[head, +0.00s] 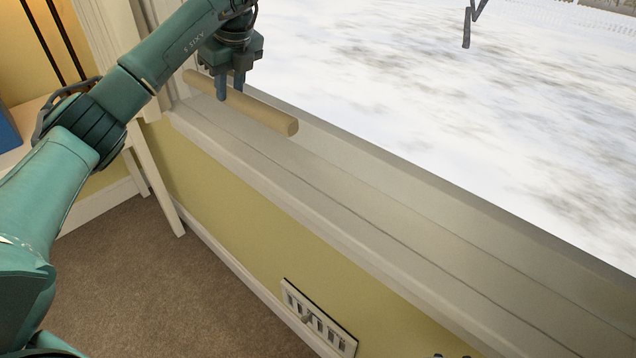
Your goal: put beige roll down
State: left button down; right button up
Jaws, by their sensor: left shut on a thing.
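The beige roll (264,112) is a long, thin cylinder at the upper middle left of the head view, in front of the window. It lies slanted in the picture, with its near end to the right. My left gripper (231,92) points down and is shut on the roll, left of its middle. The roll is over the pale window sill (330,165). I cannot tell whether it touches the sill or is just above it.
The sill runs bare from the roll toward the lower right. The window glass (460,120) shows snowy ground outside. A yellow wall (235,210) with a white vent (318,318) is below. White furniture (155,175) stands at left on brown carpet (165,290).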

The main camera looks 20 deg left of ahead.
aim_at(240, 95)
pick_arm(q)
notch_tip(240, 95, down, 10)
jog(key=c, duration=1.1)
grip_release()
jog(key=p+v, duration=0.1)
jog(key=v, duration=1.1)
jog(key=shift+s, duration=0.1)
